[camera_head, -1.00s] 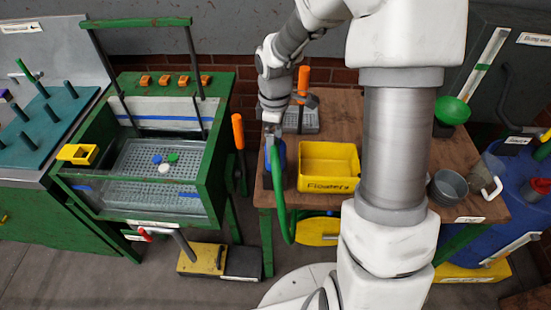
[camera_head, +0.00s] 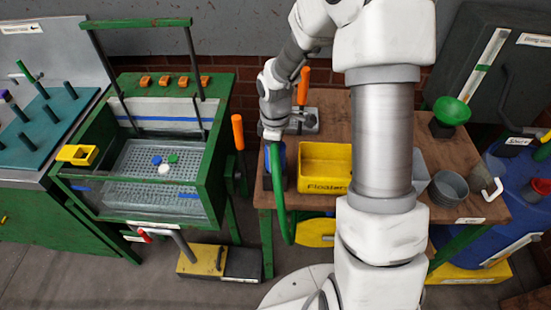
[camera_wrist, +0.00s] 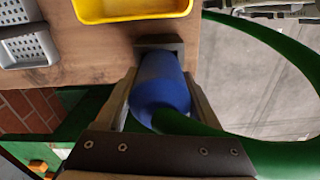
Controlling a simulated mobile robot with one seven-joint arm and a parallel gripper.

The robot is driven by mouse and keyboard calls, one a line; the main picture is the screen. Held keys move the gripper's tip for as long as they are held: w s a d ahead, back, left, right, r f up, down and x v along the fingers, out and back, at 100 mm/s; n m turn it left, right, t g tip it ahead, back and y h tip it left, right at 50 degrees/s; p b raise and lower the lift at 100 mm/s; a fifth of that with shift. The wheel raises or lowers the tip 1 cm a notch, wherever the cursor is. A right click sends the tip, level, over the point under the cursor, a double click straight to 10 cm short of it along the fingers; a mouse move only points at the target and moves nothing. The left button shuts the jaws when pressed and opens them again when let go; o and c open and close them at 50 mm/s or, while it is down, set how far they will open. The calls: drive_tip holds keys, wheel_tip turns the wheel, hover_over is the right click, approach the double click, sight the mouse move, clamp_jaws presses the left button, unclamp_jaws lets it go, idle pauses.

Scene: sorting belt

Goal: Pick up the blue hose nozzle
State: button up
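The blue hose nozzle (camera_wrist: 158,85) stands at the left edge of the wooden table, with its green hose (camera_head: 279,195) looping down over the table's side. A dark square holder (camera_wrist: 160,46) shows at its far end in the wrist view. In the head view the nozzle (camera_head: 279,158) is partly hidden by the hose and my wrist. My gripper (camera_wrist: 161,78) is around the nozzle, one finger on each side, with the fingers wide apart. Any gap between fingers and nozzle is too small to judge. The gripper also shows in the head view (camera_head: 271,138).
A yellow bin (camera_head: 324,165) stands just right of the nozzle, with a grey perforated part (camera_head: 304,121) behind it. A green-framed tank (camera_head: 150,222) with several discs stands left. A grey pot (camera_head: 449,187) and green funnel (camera_head: 451,110) are at the table's right.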

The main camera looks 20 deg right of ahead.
drive_tip(key=c, duration=0.7)
drive_tip(key=shift+r, duration=0.15)
drive_tip(key=shift+c, duration=0.2)
wheel_tip(320, 180, up, 10)
drive_tip(key=shift+f+p, duration=0.1)
drive_tip(key=shift+p, duration=0.3)
drive_tip(key=o, duration=0.8)
drive_tip(key=c, duration=0.4)
